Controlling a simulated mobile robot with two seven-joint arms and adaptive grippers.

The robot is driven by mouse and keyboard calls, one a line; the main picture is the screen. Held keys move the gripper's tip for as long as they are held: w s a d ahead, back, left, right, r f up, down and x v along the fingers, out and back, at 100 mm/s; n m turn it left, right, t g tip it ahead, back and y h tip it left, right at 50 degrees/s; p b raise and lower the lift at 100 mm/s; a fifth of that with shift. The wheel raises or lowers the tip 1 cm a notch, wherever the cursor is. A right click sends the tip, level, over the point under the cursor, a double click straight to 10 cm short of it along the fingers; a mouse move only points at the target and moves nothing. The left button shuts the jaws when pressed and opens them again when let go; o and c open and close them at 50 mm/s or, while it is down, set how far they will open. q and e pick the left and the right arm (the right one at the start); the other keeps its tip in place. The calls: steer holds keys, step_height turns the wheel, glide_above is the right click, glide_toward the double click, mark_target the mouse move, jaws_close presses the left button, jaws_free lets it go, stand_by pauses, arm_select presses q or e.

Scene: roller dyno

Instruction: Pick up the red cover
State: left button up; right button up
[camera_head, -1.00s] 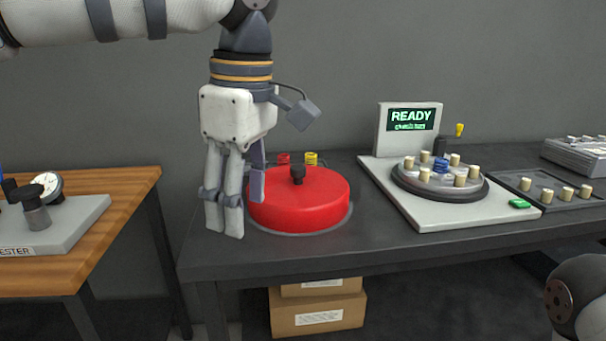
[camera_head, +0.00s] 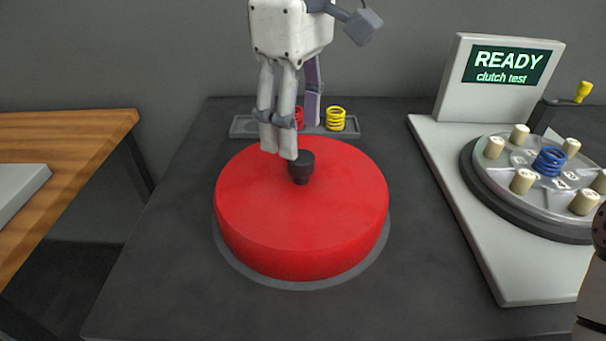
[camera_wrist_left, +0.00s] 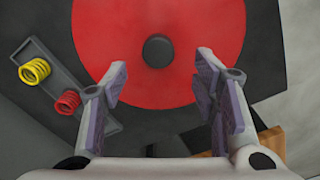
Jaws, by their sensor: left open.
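The red cover (camera_head: 300,215) is a wide round disc with a black knob (camera_head: 301,167) standing at its centre. It lies on a grey round base on the dark table. My left gripper (camera_head: 296,138) hangs fingers down over the far part of the cover, beside the knob. In the left wrist view, the red cover (camera_wrist_left: 195,75) fills the middle, and its knob (camera_wrist_left: 158,51) shows ahead of the gap between the open fingers of my left gripper (camera_wrist_left: 160,75). Nothing is between the fingers.
Behind the cover, a grey tray (camera_head: 243,127) holds a red spring (camera_head: 300,118) and a yellow spring (camera_head: 336,119). At right stands a clutch test machine (camera_head: 455,190) reading READY, with pegs and a blue spring (camera_head: 549,161). A wooden table (camera_head: 65,135) is at left.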

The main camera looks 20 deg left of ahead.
mark_target(301, 156)
arm_select(q)
steer(key=f, duration=0.6)
steer(key=shift+d, duration=0.3)
jaws_close()
arm_select(e)
steer(key=shift+w+f, duration=0.1)
arm_select(q)
steer(key=shift+r, duration=0.15)
step_height(301, 156, up, 2)
steer(key=shift+w+r, duration=0.1)
steer(key=shift+r, duration=0.1)
steer(key=s+r+p, duration=0.1)
steer(key=s+r, duration=1.1)
steer(key=s, duration=0.2)
steer(key=shift+d+r, duration=0.2)
arm_select(e)
steer(key=shift+w+r+t, duration=0.4)
steer(key=shift+w+r, duration=0.5)
steer(key=shift+w, duration=0.1)
